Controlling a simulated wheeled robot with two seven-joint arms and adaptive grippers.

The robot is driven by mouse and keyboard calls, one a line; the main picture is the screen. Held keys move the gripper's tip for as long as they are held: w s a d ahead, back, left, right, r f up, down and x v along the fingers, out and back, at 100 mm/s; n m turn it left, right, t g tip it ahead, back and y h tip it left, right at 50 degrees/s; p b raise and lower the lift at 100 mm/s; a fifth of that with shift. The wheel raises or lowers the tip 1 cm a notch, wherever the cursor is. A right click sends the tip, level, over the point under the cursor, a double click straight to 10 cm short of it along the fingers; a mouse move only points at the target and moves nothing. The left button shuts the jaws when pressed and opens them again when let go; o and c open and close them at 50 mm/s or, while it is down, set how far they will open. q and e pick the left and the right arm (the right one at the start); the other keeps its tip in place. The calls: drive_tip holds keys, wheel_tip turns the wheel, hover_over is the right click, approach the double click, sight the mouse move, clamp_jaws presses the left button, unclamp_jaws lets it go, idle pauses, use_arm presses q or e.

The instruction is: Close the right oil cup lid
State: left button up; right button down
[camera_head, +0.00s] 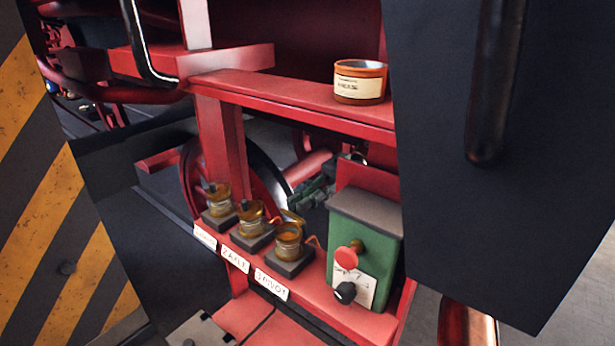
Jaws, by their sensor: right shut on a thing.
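The right oil cup (289,246) is a brass cup on a dark square base, on a red ledge, nearest to the green box. Its top is open and shows an orange inside. Its brass lid (292,217) is raised at the back rim of the cup. My right gripper (294,204), dark and greenish, comes from behind the green box with its fingertips at the lid. It is shut, and the lid is the thing at its tips; the exact contact is too small to see. My left gripper is not in view.
Two more brass oil cups, the middle one (250,218) and the left one (217,198), stand closed with dark knobs. The green box (366,236) with a red knob stands close on the right. An orange tin (360,82) sits on the red beam above.

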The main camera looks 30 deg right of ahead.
sight(293, 208)
drive_tip(key=h+p, duration=0.1)
drive_tip(key=p, duration=0.1)
drive_tip(key=a+h+p, duration=0.1)
drive_tip(key=h+p, duration=0.1)
drive_tip(key=s+a+t+h+p, duration=0.1)
drive_tip(key=p, duration=0.1)
drive_tip(key=shift+r+p, duration=0.3)
drive_tip(key=shift+r, duration=0.1)
drive_tip(key=shift+s+a+f+n+t+h+p, duration=0.1)
drive_tip(key=shift+a+f+n+t+h+p, duration=0.2)
drive_tip(key=shift+t+h+p, duration=0.45)
drive_tip(key=shift+s+a+f+h, duration=0.1)
drive_tip(key=shift+a+f+h, duration=0.2)
drive_tip(key=shift+h, duration=0.45)
drive_tip(key=shift+s+a+f+h, duration=0.1)
drive_tip(key=shift+a+f+h, duration=0.15)
drive_tip(key=shift+h, duration=0.45)
drive_tip(key=c, duration=1.9)
unclamp_jaws()
drive_tip(key=shift+c, duration=0.2)
drive_tip(key=shift+r, duration=0.1)
drive_tip(key=v, duration=1.2)
drive_tip(key=shift+s, duration=0.2)
